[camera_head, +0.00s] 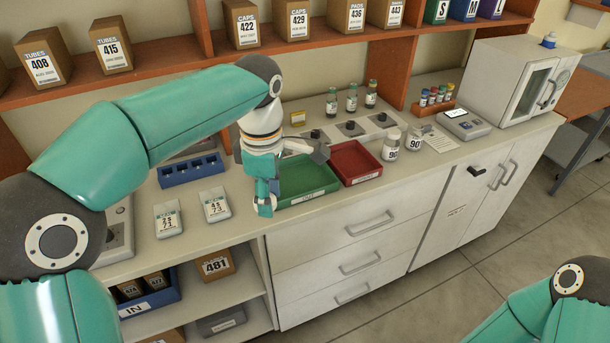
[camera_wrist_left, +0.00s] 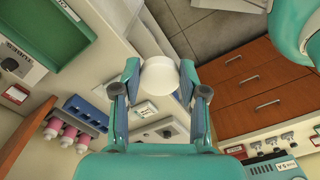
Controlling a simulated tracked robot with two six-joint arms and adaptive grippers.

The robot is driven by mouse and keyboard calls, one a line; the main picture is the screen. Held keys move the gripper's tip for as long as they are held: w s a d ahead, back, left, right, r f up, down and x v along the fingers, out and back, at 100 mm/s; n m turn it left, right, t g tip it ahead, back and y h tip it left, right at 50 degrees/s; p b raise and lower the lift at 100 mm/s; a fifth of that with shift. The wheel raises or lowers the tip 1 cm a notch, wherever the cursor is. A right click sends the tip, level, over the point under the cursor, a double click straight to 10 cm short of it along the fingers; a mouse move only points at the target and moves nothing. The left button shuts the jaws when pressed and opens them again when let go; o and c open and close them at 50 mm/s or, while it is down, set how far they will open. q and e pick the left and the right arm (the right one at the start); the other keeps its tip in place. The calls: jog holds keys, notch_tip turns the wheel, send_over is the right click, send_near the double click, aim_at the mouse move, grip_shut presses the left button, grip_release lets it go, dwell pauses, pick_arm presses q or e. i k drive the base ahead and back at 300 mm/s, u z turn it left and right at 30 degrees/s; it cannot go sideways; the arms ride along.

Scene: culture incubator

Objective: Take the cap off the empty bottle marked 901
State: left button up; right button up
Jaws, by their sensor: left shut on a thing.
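My left gripper (camera_head: 265,204) hangs fingers down over the counter, beside the left end of the green tray (camera_head: 306,197). In the left wrist view, its fingers (camera_wrist_left: 160,88) are shut on a round white cap (camera_wrist_left: 160,73). Two bottles with labels starting "90" stand right of the red tray: a left bottle (camera_head: 391,146) with a white top and a right bottle (camera_head: 414,140). Their last digits and contents are too small to read. My right gripper is out of view.
The red tray (camera_head: 366,178) adjoins the green one. Two labelled white boxes (camera_head: 167,221) (camera_head: 215,205) and a blue rack (camera_head: 191,172) stand left of my gripper. Several small vials (camera_head: 352,98) stand behind the trays. A white incubator (camera_head: 512,82) stands at the right.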

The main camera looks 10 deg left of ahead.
aim_at(417, 132)
jog(key=i, duration=0.85)
jog(key=u, duration=0.05)
